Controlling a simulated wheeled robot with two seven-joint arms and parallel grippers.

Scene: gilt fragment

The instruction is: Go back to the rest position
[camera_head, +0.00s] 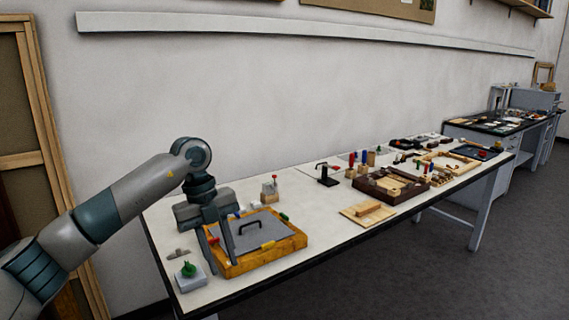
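My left arm comes in from the left, and its gripper (220,250) points down over the left end of the white worktable (330,236). Two dark fingers stand apart with a visible gap between them, and I see nothing held in the gap. The fingers are in front of the left side of a wooden-framed tray (270,263) with a grey panel and a black handle (250,227). I cannot tell whether they touch the tray. My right gripper is not in view.
A green item on a white block (190,271) sits at the table's left front corner. A small bottle-like object (270,189) stands behind the tray. A dark wooden box (392,185) and several tools lie farther right. A wooden frame (38,95) leans at the left.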

